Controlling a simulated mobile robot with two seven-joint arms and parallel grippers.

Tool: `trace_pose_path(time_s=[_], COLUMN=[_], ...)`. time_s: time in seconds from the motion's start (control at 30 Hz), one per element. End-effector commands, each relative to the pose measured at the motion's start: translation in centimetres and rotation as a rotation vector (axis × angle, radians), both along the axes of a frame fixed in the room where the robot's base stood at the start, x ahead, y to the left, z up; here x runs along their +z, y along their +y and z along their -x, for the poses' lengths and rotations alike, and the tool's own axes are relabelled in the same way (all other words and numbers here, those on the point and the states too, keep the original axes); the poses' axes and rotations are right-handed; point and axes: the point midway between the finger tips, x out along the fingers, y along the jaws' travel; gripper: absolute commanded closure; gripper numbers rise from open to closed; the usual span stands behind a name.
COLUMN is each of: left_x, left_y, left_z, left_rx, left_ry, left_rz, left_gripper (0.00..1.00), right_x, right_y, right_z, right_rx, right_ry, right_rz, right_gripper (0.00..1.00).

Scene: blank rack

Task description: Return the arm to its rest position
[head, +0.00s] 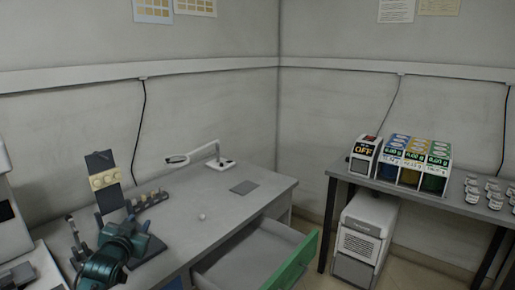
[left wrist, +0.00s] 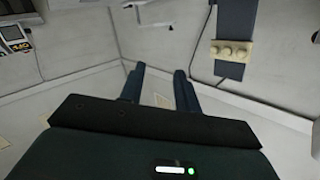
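My left gripper (head: 108,232) is low at the left in the head view, in front of the dark rack. In the left wrist view its two dark fingers (left wrist: 159,80) stand apart with nothing between them. The rack is a dark upright board (head: 101,163) carrying a cream strip with several round blanks (head: 105,179). In the left wrist view the cream strip (left wrist: 231,50) appears upside down, apart from the fingers. My right gripper is in neither view.
A grey desk (head: 255,200) has an open drawer with a green front (head: 292,264). A small pale round piece (head: 202,217), a grey pad (head: 244,187) and a magnifier lamp (head: 217,155) are on it. A second table (head: 400,190) stands right, holding display boxes (head: 412,165) and several small jars.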

Motion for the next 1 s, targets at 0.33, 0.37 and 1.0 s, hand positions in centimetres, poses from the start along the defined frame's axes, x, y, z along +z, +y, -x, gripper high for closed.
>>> trace_pose_path(time_s=[0.33, 0.37, 1.0], left_x=[-13.9, -15.0, -20.5], left_y=[-8.9, -9.8, -18.5], left_z=[13.5, 15.3, 36.8], left_rx=[-0.137, -0.149, -0.224], left_ry=[0.211, 0.234, 0.495], left_rz=[0.084, 0.098, 0.31], left_gripper=[0.67, 0.67, 0.67], right_x=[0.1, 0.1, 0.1], right_y=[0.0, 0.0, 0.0], right_z=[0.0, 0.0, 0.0], right_rx=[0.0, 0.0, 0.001], right_ry=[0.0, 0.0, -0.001], right_rz=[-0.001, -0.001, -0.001], right_gripper=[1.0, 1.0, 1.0])
